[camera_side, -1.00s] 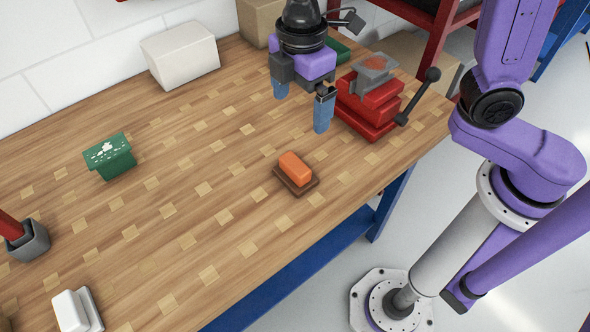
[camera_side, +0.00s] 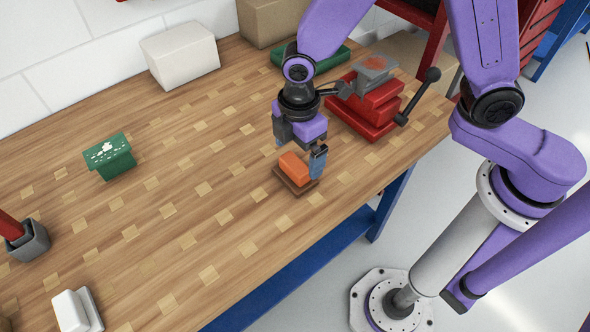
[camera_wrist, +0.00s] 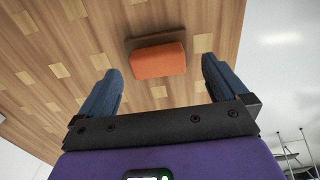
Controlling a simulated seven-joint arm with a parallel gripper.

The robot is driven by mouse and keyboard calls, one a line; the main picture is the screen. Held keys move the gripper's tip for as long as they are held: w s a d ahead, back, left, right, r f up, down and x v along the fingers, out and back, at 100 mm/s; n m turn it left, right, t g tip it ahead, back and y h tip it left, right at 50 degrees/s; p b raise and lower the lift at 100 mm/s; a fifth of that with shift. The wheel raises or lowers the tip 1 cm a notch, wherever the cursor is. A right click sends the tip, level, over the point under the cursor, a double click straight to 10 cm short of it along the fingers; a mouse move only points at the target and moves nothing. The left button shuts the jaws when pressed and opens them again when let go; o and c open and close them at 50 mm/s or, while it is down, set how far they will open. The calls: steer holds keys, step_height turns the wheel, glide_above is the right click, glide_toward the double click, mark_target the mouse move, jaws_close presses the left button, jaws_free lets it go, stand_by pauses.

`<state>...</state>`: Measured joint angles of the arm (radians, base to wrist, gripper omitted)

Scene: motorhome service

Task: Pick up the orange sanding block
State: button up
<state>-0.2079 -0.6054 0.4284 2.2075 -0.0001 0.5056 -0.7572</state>
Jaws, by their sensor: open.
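The orange sanding block (camera_side: 294,167) lies on a flat brown base (camera_side: 297,186) on the wooden bench, near its front edge. My gripper (camera_side: 301,159) is low over the bench, just behind the block in the side view, with one blue finger close to the block's right end. In the wrist view, the block (camera_wrist: 158,60) shows ahead of the two blue fingers and between their lines. My gripper (camera_wrist: 162,82) is open with nothing between the fingers. Whether a finger touches the block cannot be told.
A red vise (camera_side: 373,100) with a dark handle stands behind and right of my gripper. A green object (camera_side: 110,157), a white block (camera_side: 77,310) and a grey holder (camera_side: 28,241) stand at left. The bench middle is clear.

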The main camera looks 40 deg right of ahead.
mark_target(294, 163)
steer(key=shift+w+a+f, duration=0.1)
steer(key=shift+a+f, duration=0.05)
steer(key=shift+f, duration=1.1)
steer(key=shift+w+a+f, duration=0.1)
steer(key=shift+a+f, duration=0.05)
steer(key=shift+f, duration=1.05)
steer(key=c, duration=0.7)
steer(key=shift+r, duration=0.2)
steer(key=shift+r, duration=0.55)
steer(key=shift+s+d+r, duration=1.4)
steer(key=shift+s+r, duration=0.5)
steer(key=shift+r, duration=0.05)
steer(key=shift+s+d+r, duration=1.35)
steer(key=shift+s+r, duration=0.5)
steer(key=shift+r, duration=0.05)
steer(key=shift+s+d+r, duration=1.4)
steer(key=shift+s+r, duration=0.5)
steer(key=shift+r, duration=0.05)
